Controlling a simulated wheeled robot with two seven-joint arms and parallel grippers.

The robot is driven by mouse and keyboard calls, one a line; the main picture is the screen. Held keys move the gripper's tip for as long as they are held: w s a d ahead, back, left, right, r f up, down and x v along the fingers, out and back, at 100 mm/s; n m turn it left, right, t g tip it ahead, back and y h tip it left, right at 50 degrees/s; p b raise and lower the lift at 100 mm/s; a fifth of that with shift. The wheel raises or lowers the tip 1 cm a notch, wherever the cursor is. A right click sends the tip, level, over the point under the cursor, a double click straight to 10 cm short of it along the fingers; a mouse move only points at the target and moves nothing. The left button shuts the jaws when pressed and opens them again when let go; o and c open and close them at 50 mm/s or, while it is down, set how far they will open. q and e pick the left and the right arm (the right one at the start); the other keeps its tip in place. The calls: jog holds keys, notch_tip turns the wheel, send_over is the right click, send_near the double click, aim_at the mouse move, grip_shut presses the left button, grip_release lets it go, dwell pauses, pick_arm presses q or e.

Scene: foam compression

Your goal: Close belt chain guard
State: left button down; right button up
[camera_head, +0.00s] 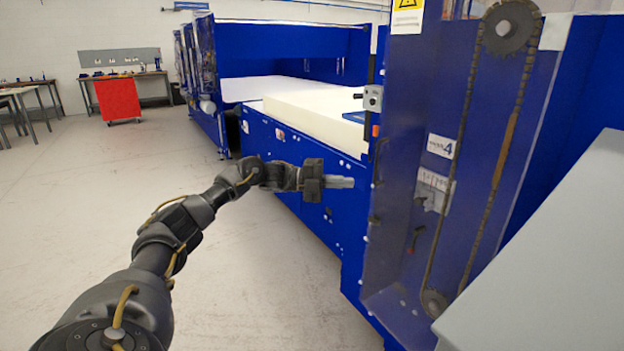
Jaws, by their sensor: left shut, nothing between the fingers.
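The belt chain (502,145) runs in a tall loop on the blue machine at right. It passes around an upper sprocket (510,27) and a lower sprocket (433,303). A clear, blue-tinted panel (400,235) stands upright beside the chain; how it is hinged cannot be told. A large pale grey slanted panel (545,265) fills the lower right; I cannot tell whether it is the guard. My left gripper (343,183) is shut and empty, pointing right, apart from the clear panel and left of it. My right gripper is out of view.
A blue machine side (300,170) stands behind my left gripper, with a white foam block (315,108) on top. A small grey control box (373,98) sticks out near the panel. The grey floor (235,280) at left is open. A red cabinet (118,98) stands far back.

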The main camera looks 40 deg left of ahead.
pick_arm(q)
jog(key=a, duration=0.8)
jog(key=shift+w+a+b, duration=0.3)
jog(key=shift+w+a, duration=0.1)
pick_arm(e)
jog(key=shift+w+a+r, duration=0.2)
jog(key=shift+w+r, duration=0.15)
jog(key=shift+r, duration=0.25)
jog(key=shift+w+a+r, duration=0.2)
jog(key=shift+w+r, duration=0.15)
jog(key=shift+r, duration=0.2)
